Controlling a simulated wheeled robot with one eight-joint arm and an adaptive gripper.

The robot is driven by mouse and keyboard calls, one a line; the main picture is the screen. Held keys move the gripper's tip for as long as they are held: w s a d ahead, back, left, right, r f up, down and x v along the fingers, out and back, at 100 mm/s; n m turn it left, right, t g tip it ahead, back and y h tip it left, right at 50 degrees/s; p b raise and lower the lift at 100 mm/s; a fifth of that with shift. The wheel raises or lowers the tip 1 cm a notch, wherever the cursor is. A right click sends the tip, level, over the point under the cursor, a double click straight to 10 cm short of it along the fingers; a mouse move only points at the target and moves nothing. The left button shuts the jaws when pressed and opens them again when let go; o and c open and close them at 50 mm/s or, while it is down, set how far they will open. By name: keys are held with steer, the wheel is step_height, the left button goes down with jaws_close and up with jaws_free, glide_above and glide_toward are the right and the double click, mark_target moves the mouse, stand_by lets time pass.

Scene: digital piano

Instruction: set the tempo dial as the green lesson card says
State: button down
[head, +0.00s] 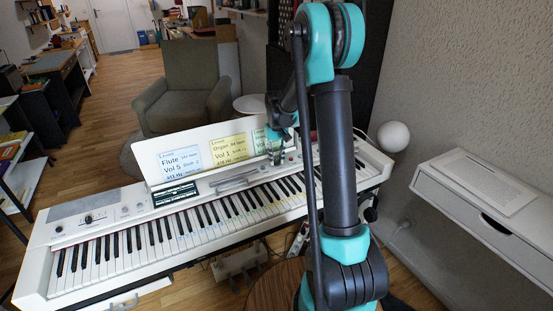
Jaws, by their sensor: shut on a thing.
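The white digital piano (110,205) stands across the left and middle of the head view. The green lesson card (260,139) leans on its music rest, right of the other cards. My arm and gripper cover much of it, and its text cannot be read. My gripper (276,159) points down at the right part of the piano's panel, in front of the green card. It is shut on a small dial there, which the fingers hide. The dial's setting and markings cannot be seen.
A blue card (181,162) and a yellow card (229,149) stand left of the green one. Small panel controls (292,155) sit just right of my gripper. A white round lamp (393,136) is behind the piano's right end. A white shelf (480,213) juts from the right wall.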

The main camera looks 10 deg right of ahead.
mark_target(276, 160)
steer(key=shift+m, duration=0.5)
steer(key=c, duration=1.6)
jaws_free()
steer(key=shift+o, duration=0.2)
steer(key=shift+r, duration=0.1)
step_height(276, 160, up, 12)
steer(key=s+d+f+t, duration=0.1)
steer(key=s+f, duration=0.2)
steer(key=s, duration=0.7)
steer(key=s+d+f+t, duration=0.1)
steer(key=s+f, duration=0.3)
steer(key=s, duration=0.6)
steer(key=s+d+f+t, duration=0.2)
steer(key=s+f, duration=0.1)
steer(key=s, duration=0.8)
steer(key=shift+f+m, duration=0.2)
steer(key=shift+m, duration=0.1)
